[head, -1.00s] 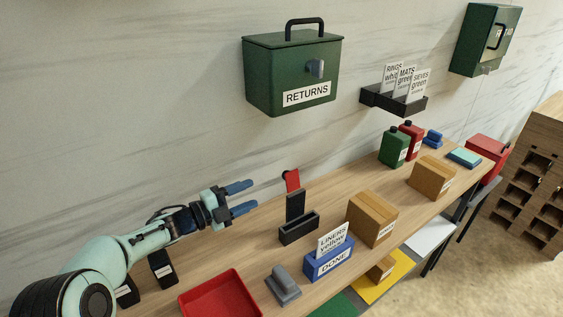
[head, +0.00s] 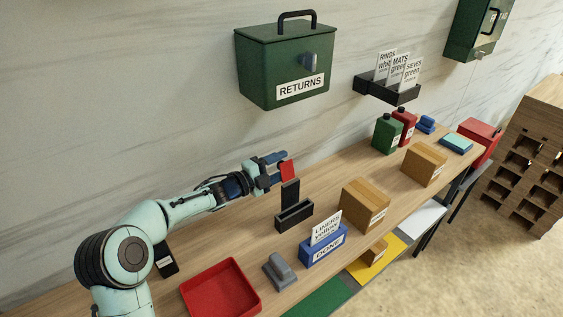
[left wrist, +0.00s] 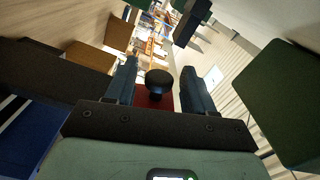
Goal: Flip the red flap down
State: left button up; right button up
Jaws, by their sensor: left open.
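The red flap (head: 288,171) stands up at the top of a black upright post (head: 290,194), which rises from a black open holder (head: 294,216) on the bench. My left gripper (head: 279,165) is open right at the flap, coming from the left. In the left wrist view, a black round knob (left wrist: 158,82) and the red flap (left wrist: 153,98) below it show between the two spread fingers. I cannot tell whether a finger touches the flap. My right gripper is not in view.
The blue DONE box (head: 324,250) with a card, a grey block with a handle (head: 279,271) and a red tray (head: 222,290) stand in front. Cardboard boxes (head: 364,204) stand to the right. The green RETURNS box (head: 283,66) hangs on the wall above.

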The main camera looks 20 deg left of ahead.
pick_arm(q)
jog(key=shift+w+d, duration=0.2)
jog(key=shift+w, duration=0.1)
